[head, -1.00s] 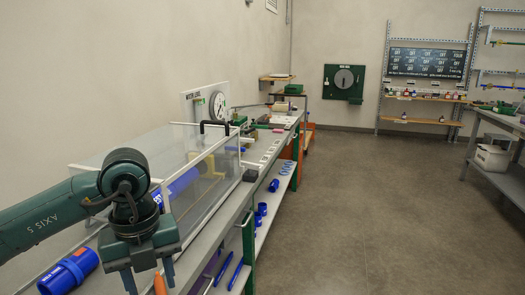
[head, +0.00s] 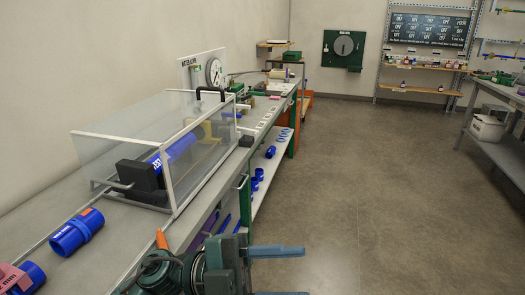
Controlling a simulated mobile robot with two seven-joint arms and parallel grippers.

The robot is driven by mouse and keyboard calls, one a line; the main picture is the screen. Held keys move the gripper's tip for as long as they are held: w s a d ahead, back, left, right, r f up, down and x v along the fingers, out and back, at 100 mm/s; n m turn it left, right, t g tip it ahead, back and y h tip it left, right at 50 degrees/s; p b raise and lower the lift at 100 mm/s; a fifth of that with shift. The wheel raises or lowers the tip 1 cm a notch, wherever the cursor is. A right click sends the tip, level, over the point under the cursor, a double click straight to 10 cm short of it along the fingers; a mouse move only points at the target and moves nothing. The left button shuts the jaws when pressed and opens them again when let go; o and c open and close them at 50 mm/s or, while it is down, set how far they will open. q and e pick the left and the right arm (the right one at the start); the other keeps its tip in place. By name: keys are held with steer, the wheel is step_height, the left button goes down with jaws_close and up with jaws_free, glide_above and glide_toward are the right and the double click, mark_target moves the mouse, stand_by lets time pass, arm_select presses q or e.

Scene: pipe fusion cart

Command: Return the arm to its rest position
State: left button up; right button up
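My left gripper (head: 303,272) is at the bottom centre of the head view, with its two blue-grey fingers pointing right. The fingers are apart with nothing between them, and the lower one is partly cut off by the picture's bottom edge. It is in front of the bench's front side, over the floor in the picture, apart from the objects on the bench. Most of my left arm is below the view. My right gripper is not in view.
A clear enclosure (head: 190,140) holding a blue pipe (head: 178,150) stands on the long bench (head: 120,232). A blue coupling (head: 76,231) lies in front of it. An orange-tipped item (head: 161,239) sits near my arm. The floor (head: 400,200) to the right is clear.

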arm_select(q)
steer(key=w+a+f+n+t+y, duration=0.4)
steer(key=a+f+n+t+y, duration=0.15)
steer(key=n+t, duration=0.6)
steer(key=w+a+f+n+t+y, duration=0.4)
steer(key=f+n+t, duration=0.2)
steer(key=n+t, duration=0.5)
steer(key=s+a+f+n+g+y, duration=0.2)
steer(key=s+f, duration=0.4)
steer(key=f, duration=0.3)
steer(key=s+a+f+n+g+y+p, duration=0.1)
steer(key=s+a+f+n+g+y, duration=0.2)
steer(key=f, duration=0.7)
steer(key=s+a+g+y, duration=0.2)
steer(key=g, duration=0.1)
steer(key=shift+s+a+f, duration=0.3)
steer(key=shift+s+a, duration=0.05)
steer(key=shift+n+y, duration=0.25)
steer(key=shift+c, duration=0.3)
steer(key=shift+c, duration=0.5)
steer(key=shift+a, duration=0.1)
